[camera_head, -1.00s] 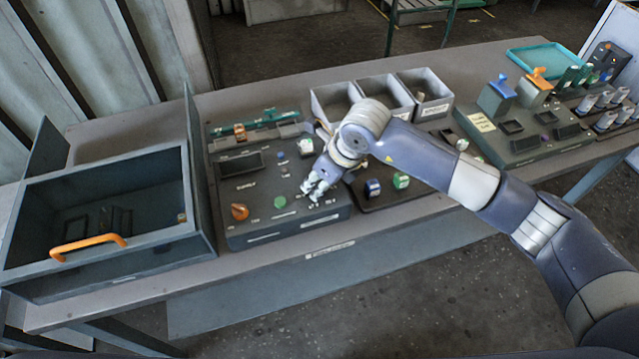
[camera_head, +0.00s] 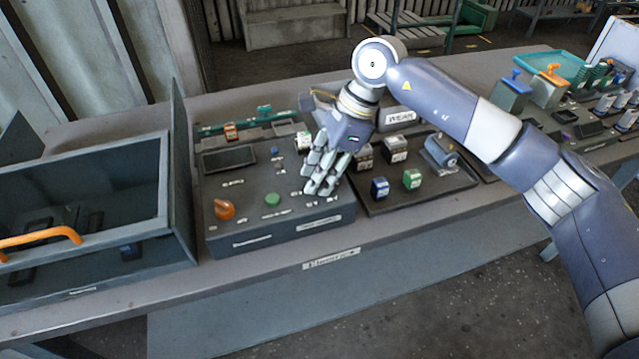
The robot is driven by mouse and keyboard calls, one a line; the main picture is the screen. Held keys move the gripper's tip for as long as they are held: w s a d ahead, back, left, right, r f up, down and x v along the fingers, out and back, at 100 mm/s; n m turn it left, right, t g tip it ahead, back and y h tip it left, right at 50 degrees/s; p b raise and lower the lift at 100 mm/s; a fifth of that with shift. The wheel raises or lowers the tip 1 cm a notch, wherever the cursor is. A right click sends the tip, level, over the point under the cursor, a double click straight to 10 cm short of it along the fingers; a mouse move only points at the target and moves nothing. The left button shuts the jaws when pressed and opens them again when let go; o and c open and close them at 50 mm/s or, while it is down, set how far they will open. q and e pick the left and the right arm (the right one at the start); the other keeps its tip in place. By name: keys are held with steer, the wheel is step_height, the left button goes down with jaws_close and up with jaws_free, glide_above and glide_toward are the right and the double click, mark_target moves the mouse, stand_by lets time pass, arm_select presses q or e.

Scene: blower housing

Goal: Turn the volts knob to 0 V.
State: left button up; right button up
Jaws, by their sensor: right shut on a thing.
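The dark supply panel (camera_head: 240,236) stands left of centre on the bench. My right gripper (camera_head: 320,188) comes down from above onto the right part of its sloping top. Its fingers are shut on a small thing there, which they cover. From its place this is the volts knob, but its pointer and the scale are hidden or too small to read. An orange knob (camera_head: 224,209) and a green button (camera_head: 272,200) sit to the left of the fingers on the same panel. My left gripper is not in view.
An open-topped box (camera_head: 90,267) with an orange handle (camera_head: 42,237) stands left of the panel. Right of it, a dark tray (camera_head: 440,196) holds a blue block (camera_head: 380,187), a green block (camera_head: 412,179) and a motor-like part (camera_head: 441,151). The bench's front strip is clear.

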steer(key=shift+w+n+g+b, duration=0.1)
steer(key=shift+n+g+b, duration=0.2)
steer(key=shift+n+b, duration=0.4)
steer(key=o, duration=1)
steer(key=shift+r, duration=0.1)
steer(key=v, duration=1.2)
steer(key=shift+a, duration=0.2)
